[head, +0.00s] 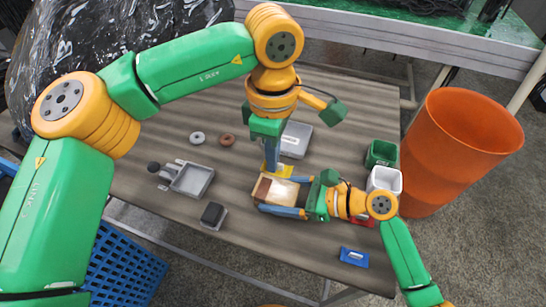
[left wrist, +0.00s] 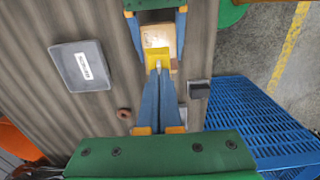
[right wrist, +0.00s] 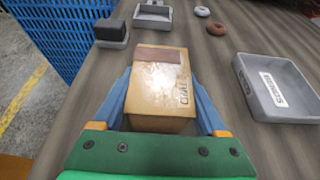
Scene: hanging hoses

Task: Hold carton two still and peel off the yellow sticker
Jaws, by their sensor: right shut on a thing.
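Carton two (head: 270,188) is a tan box with a brown strip and lettering, lying on the table. My right gripper (right wrist: 165,112) is shut on it, one finger along each side. The yellow sticker (left wrist: 149,58) shows at the carton in the left wrist view and as a yellow patch in the head view (head: 286,169). My left gripper (left wrist: 158,70) points down at the sticker with its fingertips together, by a small pale tab. Whether the tab is between them, I cannot tell. Neither sticker nor left gripper shows in the right wrist view.
A labelled grey tray (right wrist: 245,88) lies beside the carton. A dark block on a grey base (head: 212,215), a small grey tray (head: 195,181) and two rings (head: 228,140) are on the left. Green and white bins (head: 384,181) and an orange barrel (head: 455,150) stand right.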

